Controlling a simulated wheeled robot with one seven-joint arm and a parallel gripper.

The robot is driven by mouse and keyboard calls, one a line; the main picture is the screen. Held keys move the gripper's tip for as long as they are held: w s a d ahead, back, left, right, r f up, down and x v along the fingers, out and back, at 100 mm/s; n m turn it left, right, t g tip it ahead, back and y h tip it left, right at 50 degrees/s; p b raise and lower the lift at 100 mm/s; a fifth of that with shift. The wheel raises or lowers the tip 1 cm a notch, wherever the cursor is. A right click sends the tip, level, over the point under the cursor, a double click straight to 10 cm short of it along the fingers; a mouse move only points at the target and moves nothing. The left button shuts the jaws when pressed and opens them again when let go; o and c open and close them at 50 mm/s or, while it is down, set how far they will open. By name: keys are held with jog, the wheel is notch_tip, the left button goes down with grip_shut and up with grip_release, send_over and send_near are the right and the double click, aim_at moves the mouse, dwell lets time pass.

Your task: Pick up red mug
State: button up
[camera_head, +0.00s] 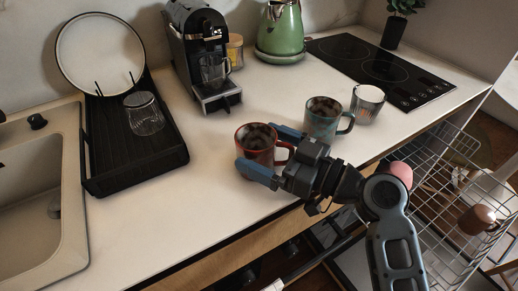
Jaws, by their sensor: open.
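The red mug (255,140) stands upright on the white counter, near its front edge, with its handle toward the right. My gripper (262,152) reaches in from the lower right. Its two blue fingers are spread, one at the front left of the mug and one at its back right, so the mug's body lies between them. I cannot tell whether either finger touches the mug. The mug's lower front and part of its handle are hidden by the gripper.
A teal mug (322,118) and a small metallic cup (366,103) stand close to the right of the gripper. A coffee machine (205,55) is behind, and a black dish rack (130,150) is at left. The counter (200,215) between rack and mug is clear.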

jog(key=shift+c, duration=0.4)
jog(key=c, duration=1.2)
